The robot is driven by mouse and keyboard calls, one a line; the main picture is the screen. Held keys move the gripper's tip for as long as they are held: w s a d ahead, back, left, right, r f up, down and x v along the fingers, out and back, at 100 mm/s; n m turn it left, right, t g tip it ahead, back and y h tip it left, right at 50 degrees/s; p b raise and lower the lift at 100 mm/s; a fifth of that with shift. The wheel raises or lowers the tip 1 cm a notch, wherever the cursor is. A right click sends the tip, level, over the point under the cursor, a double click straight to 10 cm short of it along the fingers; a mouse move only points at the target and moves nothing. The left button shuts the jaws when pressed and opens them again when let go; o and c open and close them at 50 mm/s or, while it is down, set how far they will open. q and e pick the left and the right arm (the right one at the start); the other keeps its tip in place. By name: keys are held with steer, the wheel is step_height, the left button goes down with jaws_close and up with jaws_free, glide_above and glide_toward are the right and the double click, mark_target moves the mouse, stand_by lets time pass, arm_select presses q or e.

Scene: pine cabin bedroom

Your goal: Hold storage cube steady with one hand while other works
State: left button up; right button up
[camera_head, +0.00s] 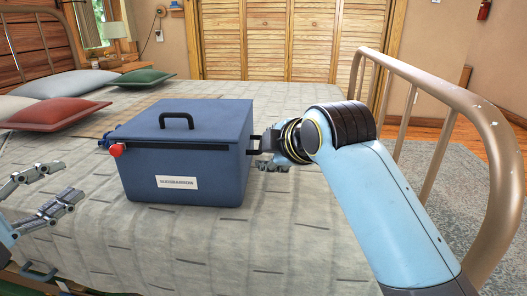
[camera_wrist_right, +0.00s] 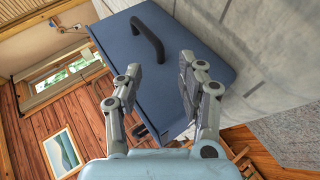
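The storage cube (camera_head: 185,160) is a blue lidded box with a black handle on top and a white label on its front. It stands upright on the bed with its lid closed. My right gripper (camera_head: 262,152) is at the box's right side. In the right wrist view my right gripper (camera_wrist_right: 158,76) has its fingers spread, with the blue box (camera_wrist_right: 200,62) beyond and between them; I cannot tell whether they touch it. My left gripper (camera_head: 62,184) is open and empty over the bed, left of the box and apart from it.
The bed (camera_head: 300,240) has a grey quilt with clear room in front of the box. A red round item (camera_head: 117,150) is at the box's left side. Several pillows, one red (camera_head: 55,114), lie at the left. A metal bed rail (camera_head: 480,110) curves along the right.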

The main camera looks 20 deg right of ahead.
mark_target(259, 154)
steer(key=x, duration=0.5)
steer(key=shift+w+f, duration=0.2)
steer(key=shift+w, duration=0.15)
steer(key=c, duration=0.8)
steer(key=shift+f, duration=0.1)
jaws_close()
steer(key=shift+s, duration=0.1)
